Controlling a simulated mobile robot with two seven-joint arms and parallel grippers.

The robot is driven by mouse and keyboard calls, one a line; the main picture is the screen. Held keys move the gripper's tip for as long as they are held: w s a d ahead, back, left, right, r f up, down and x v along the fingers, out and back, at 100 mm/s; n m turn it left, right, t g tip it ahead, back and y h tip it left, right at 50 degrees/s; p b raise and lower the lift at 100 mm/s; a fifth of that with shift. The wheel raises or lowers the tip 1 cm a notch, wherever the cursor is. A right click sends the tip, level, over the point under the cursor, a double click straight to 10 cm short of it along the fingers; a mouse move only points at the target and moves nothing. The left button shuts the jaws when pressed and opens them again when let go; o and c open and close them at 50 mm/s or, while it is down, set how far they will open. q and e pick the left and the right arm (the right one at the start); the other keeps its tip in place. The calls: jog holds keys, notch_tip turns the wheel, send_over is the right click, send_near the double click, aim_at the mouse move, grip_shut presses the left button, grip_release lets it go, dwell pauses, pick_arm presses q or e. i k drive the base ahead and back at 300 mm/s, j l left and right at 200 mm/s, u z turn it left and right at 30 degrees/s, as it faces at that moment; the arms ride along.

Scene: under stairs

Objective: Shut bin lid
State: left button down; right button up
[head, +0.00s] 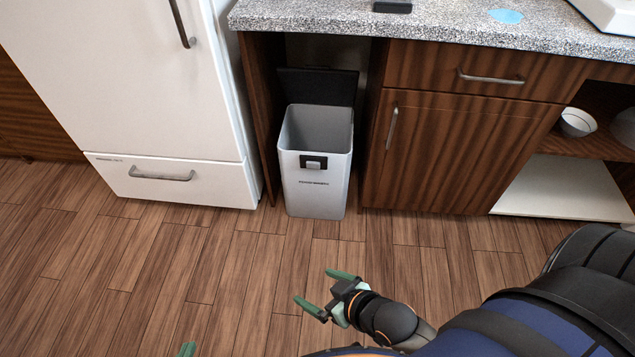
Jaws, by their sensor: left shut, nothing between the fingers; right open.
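The bin (317,190) is a white, open-topped box standing on the floor in the recess under the counter, between the fridge and the cabinet. Its dark lid (318,87) stands raised at the back rim, so the grey inside shows. A black latch piece is on the bin's front. My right gripper (312,285) is open and empty, in front of the bin and apart from it. My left gripper (187,349) shows only as a green fingertip at the bottom edge; it is shut and empty, away from the bin.
The white fridge (150,80) is left of the recess, and a wooden cabinet (430,150) with a drawer is right of it. The granite counter (440,22) overhangs the bin. Bowls sit on an open shelf at right. The wooden floor (230,270) before the bin is clear.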

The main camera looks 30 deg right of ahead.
aim_at(315, 85)
jog(key=i+j+z, duration=0.1)
jog(key=z, duration=0.35)
jog(key=i+j+z, duration=0.1)
jog(key=z, duration=0.35)
jog(key=j+z, duration=0.25)
jog(key=z, duration=0.2)
jog(key=i+j+z, duration=0.2)
jog(key=j, duration=0.25)
jog(key=j+z, duration=0.2)
jog(key=j, duration=0.3)
